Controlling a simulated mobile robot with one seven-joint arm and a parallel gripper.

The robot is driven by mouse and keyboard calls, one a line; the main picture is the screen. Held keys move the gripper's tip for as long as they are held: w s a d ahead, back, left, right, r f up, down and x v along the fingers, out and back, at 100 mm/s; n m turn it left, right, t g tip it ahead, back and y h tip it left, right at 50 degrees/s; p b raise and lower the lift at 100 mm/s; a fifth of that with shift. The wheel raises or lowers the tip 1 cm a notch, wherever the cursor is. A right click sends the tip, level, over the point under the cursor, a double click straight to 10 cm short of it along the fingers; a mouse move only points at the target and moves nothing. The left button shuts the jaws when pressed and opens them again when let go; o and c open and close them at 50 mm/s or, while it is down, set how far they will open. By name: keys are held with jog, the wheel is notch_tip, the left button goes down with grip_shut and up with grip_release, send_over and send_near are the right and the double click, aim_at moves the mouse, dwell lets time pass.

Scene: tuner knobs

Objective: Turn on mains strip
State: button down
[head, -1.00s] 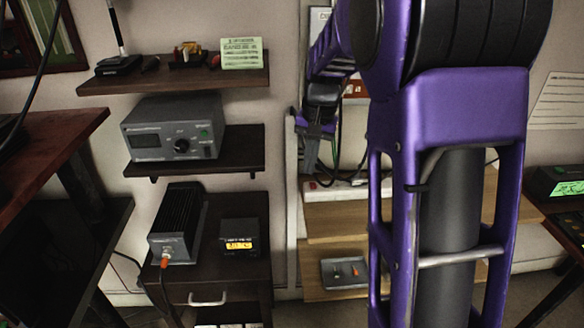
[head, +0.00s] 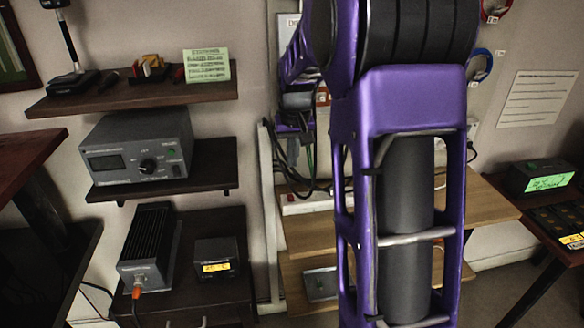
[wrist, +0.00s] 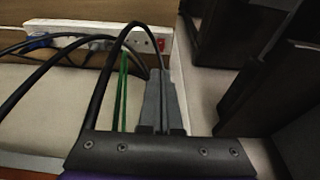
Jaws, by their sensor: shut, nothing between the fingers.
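The white mains strip (wrist: 90,30) runs across the top left of the wrist view. A small red switch (wrist: 160,44) sits near its right end. Several black cables and a blue plug (wrist: 40,42) are at its left part. My gripper (wrist: 157,75) is shut and empty, with its fingertips just below the switch in the picture; I cannot tell how far apart they are. In the head view the mains strip (head: 305,205) lies on a wooden shelf, partly hidden behind my purple arm.
Black cables loop close to my gripper in the wrist view. Dark boxy shapes (wrist: 228,35) stand to the right. In the head view, a grey tuner (head: 140,148) and a black finned box (head: 150,245) stand on the left. A green-display device (head: 540,178) is at the right.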

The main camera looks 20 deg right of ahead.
jog(key=b, duration=0.2)
send_near(291, 200)
jog(key=x, duration=0.2)
jog(key=w+x, duration=0.1)
jog(key=x, duration=0.2)
jog(key=shift+d, duration=0.15)
jog(key=shift+s+f, duration=0.1)
jog(key=shift+f, duration=0.65)
jog(key=shift+s+f, duration=0.15)
jog(key=shift+f, duration=0.15)
jog(key=shift+w+d+r+p, duration=0.1)
jog(key=shift+w+r+p, duration=0.1)
jog(key=shift+w, duration=0.2)
jog(key=shift+w+r+p, duration=0.1)
jog(key=shift+w+p, duration=0.05)
jog(key=shift+w, duration=0.25)
